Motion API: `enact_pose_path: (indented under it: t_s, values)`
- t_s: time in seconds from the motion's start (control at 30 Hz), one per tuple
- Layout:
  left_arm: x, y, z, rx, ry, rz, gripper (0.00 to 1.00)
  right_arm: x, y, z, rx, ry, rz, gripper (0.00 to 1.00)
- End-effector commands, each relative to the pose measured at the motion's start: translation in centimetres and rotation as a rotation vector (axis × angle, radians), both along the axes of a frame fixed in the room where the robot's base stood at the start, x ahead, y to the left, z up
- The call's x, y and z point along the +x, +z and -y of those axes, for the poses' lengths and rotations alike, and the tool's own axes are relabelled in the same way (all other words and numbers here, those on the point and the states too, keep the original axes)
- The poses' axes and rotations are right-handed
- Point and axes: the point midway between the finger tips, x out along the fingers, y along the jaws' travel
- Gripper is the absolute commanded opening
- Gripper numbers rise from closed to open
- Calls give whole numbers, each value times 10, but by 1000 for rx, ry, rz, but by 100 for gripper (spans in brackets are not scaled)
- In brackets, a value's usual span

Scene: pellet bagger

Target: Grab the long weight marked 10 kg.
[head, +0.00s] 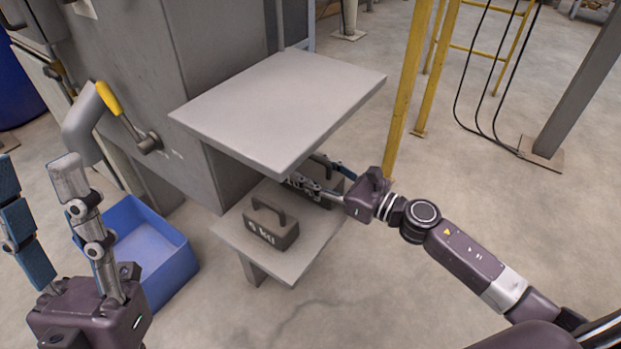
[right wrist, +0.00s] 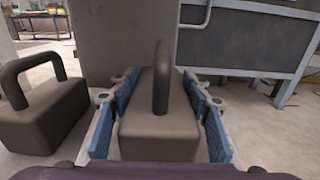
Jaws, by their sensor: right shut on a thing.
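A dark grey weight with a loop handle (head: 316,194) stands at the back of the lower shelf (head: 290,262), partly hidden by the upper plate and my right gripper. My right gripper (head: 310,172) reaches in from the right and is shut on this weight. In the right wrist view the held weight (right wrist: 160,112) is long, upright and between the blue finger pads. Its marking is too covered to read. A second, similar weight (head: 270,226) stands nearer on the shelf, with white lettering. It also shows in the right wrist view (right wrist: 42,115). My left gripper (head: 37,170) is open and empty.
A flat grey plate (head: 280,100) lies just above the weights. The grey machine (head: 205,50) with a yellow-handled lever (head: 108,98) stands at the left. A blue bin (head: 165,250) sits on the floor below. Yellow posts (head: 405,90) rise behind.

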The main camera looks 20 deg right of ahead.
Motion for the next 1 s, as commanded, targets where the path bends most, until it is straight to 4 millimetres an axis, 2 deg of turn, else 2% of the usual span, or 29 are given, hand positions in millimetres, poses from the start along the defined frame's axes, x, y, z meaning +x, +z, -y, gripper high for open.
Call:
enact_pose_path:
  t_s: [0.03,0.33,0.57,0.77,1.0]
  values:
    - [0,0,0,0,0,0,40,1,5,0,3,0,8,0]
    - [3,1,1,4,0,-13,40,1,8,0,3,0,7,0]
    - [36,-12,8,52,7,-171,40,1,21,0,1,1,8,0]
    - [75,-38,15,116,20,-379,40,1,40,0,2,0,9,0]
    - [115,-86,20,197,34,-656,40,1,63,0,1,0,9,0]
